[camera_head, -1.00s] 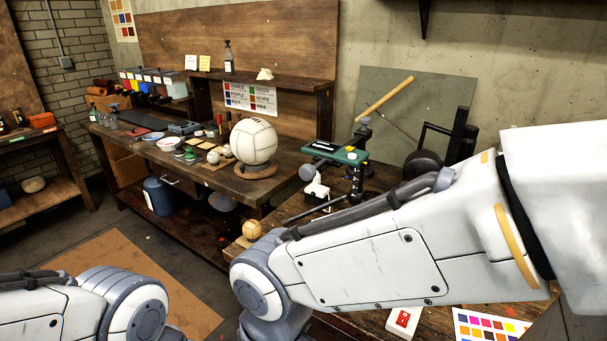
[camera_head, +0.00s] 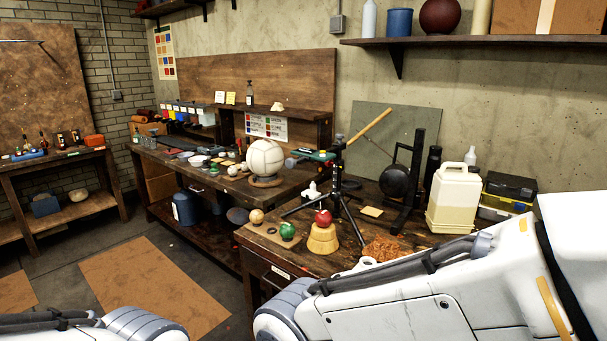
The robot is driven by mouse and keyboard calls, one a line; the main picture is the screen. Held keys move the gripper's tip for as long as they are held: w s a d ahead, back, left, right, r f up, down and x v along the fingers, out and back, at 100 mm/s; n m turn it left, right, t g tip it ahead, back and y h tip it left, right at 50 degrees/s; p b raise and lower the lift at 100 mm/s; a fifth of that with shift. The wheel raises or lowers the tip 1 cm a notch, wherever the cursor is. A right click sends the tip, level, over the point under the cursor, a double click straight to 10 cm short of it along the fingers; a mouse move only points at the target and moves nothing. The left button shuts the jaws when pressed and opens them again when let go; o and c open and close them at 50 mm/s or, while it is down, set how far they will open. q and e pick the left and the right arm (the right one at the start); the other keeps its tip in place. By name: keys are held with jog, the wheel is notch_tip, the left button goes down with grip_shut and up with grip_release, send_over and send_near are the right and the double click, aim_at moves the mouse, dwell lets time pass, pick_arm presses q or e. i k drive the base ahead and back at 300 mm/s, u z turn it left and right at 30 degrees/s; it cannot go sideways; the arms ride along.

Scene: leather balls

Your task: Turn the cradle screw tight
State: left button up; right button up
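I cannot make out a cradle screw for certain. A black tripod stand (camera_head: 337,187) on the near bench carries a green bar-like top (camera_head: 318,156) with a blue-grey knob (camera_head: 291,163) at its left end. These are small, so I cannot tell whether the knob is the screw or how tight it is. A large white panelled ball (camera_head: 265,158) sits on a brown ring on the far bench. My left arm shows at the lower left and my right arm at the lower right. Both grippers are out of view.
On the near bench (camera_head: 264,267) are a red ball on a wooden block (camera_head: 322,238), a green ball (camera_head: 287,231), a tan ball (camera_head: 257,216), brown shavings (camera_head: 384,248), a black frame (camera_head: 412,200) and a cream jug (camera_head: 455,199). Open floor lies left of it.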

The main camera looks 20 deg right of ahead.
aim_at(290, 163)
jog(key=u, duration=0.7)
jog(key=i, duration=1.6)
jog(key=z, duration=0.7)
